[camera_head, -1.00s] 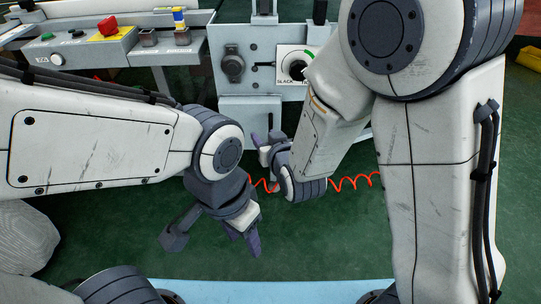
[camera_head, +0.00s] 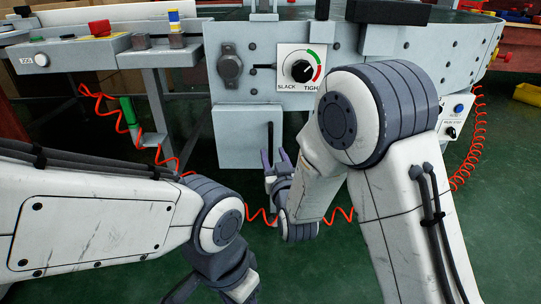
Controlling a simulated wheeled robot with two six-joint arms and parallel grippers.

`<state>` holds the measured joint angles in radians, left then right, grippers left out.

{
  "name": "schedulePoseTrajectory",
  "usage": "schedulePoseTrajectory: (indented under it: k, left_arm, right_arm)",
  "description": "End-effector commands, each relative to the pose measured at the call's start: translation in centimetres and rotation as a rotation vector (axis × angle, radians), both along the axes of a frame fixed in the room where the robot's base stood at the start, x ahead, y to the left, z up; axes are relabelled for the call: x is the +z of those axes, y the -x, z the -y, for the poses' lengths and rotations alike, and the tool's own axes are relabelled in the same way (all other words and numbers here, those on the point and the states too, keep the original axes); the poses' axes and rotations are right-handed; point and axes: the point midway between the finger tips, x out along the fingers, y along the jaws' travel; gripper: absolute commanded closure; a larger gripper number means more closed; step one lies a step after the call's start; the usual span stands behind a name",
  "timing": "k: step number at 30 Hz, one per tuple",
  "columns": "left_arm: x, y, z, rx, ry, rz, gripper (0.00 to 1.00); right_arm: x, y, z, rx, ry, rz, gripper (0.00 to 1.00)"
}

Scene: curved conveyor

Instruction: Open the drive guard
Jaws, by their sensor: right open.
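A plain grey panel (camera_head: 237,136), which appears to be the drive guard, hangs closed on the machine front below the dial plate. A dark vertical bar handle (camera_head: 270,138) sits near its right edge. My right gripper (camera_head: 276,158) is open in front of the panel's lower right part, just below the handle. Its fingers point up toward the handle, and I cannot tell whether they touch the panel. My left gripper (camera_head: 216,294) is low at the bottom edge, its fingers apart, partly cut off and away from the panel.
A control box with a red button (camera_head: 100,29) is at the left. Orange coiled cables (camera_head: 345,214) hang nearby. Green floor is clear in front.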

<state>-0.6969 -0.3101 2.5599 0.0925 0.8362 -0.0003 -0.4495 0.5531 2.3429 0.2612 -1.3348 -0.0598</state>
Motion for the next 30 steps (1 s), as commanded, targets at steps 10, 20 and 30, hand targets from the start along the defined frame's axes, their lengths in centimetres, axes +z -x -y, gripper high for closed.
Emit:
schedulePoseTrajectory:
  k: [10, 20, 30]
  left_arm:
    - [-1.8, 0.0, 0.0, 0.0, 0.0, 0.0, 0.5]
    - [-1.7, 0.0, 0.0, 0.0, 0.0, 0.0, 0.5]
    - [-1.7, 0.0, 0.0, 0.0, 0.0, 0.0, 0.5]
  right_arm:
    - [-0.1, -3.7, -0.7, 0.0, 0.0, 0.0, 0.53]
    - [0.0, -3.8, -0.8, 0.001, 0.001, -0.002, 0.72]
    - [0.0, -3.8, -0.8, 0.001, 0.001, -0.002, 1.0]
